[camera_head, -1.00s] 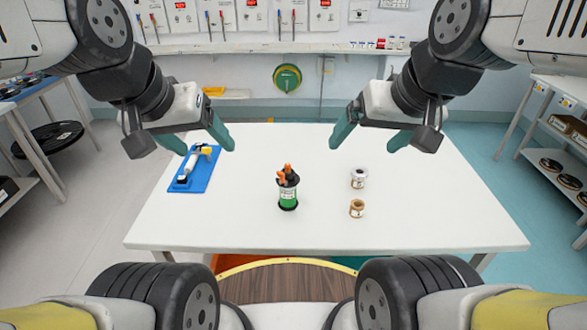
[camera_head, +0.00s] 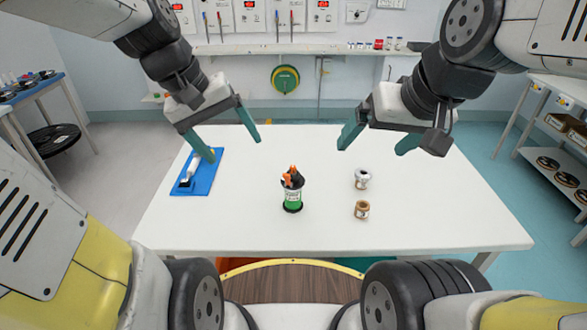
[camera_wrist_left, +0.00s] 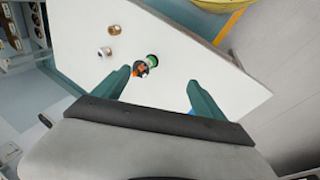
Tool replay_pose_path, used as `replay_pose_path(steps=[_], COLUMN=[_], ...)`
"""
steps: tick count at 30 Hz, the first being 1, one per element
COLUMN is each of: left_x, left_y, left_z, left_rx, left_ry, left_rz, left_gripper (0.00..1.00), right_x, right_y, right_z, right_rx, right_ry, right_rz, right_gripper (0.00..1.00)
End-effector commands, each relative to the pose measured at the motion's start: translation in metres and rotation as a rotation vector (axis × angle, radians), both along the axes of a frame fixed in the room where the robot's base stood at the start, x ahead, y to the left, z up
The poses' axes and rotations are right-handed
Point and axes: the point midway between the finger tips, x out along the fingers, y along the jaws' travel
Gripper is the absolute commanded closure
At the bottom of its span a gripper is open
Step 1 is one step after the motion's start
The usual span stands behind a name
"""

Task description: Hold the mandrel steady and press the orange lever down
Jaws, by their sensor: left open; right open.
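The mandrel (camera_head: 292,193) stands upright near the middle of the white table, with a green and white body, a black base and a black top. The orange lever (camera_head: 291,176) is at its top. In the left wrist view the mandrel (camera_wrist_left: 152,60) and its orange lever (camera_wrist_left: 138,69) show beyond the fingers. My left gripper (camera_head: 234,147) is open and empty, above and to the left of the mandrel, over the blue tray's side of the table; it also shows in the left wrist view (camera_wrist_left: 158,88). My right gripper (camera_head: 375,145) is open and empty, above and right of the mandrel.
A white spool (camera_head: 362,179) and a brown spool (camera_head: 361,210) stand right of the mandrel. The white table (camera_head: 430,215) is clear at its right and front.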

Motion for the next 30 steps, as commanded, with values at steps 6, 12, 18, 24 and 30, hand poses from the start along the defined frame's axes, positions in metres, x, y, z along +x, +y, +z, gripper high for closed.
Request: replay_pose_path(steps=[6, 12, 18, 24, 30], left_x=[0.038, 0.072, 0.104, 0.131, 0.154], left_y=[-0.008, -0.014, -0.017, -0.019, -0.018], left_z=[-0.035, -0.073, -0.117, -0.168, -0.223], left_rx=[-0.141, -0.277, -0.421, -0.573, -0.733], left_ry=[0.222, 0.414, 0.602, 0.787, 0.961], left_rz=[0.136, 0.267, 0.401, 0.539, 0.68], left_gripper=[0.19, 0.19, 0.19, 0.19, 0.19], right_x=[0.0, 0.0, 0.0, 0.0, 0.0], right_y=[0.0, 0.0, 0.0, 0.0, 0.0], right_z=[0.0, 0.0, 0.0, 0.0, 0.0], right_rx=[0.0, 0.0, 0.0, 0.0, 0.0], right_ry=[0.0, 0.0, 0.0, 0.0, 0.0], right_rz=[0.0, 0.0, 0.0, 0.0, 0.0], right_gripper=[0.08, 0.08, 0.08, 0.08, 0.08])
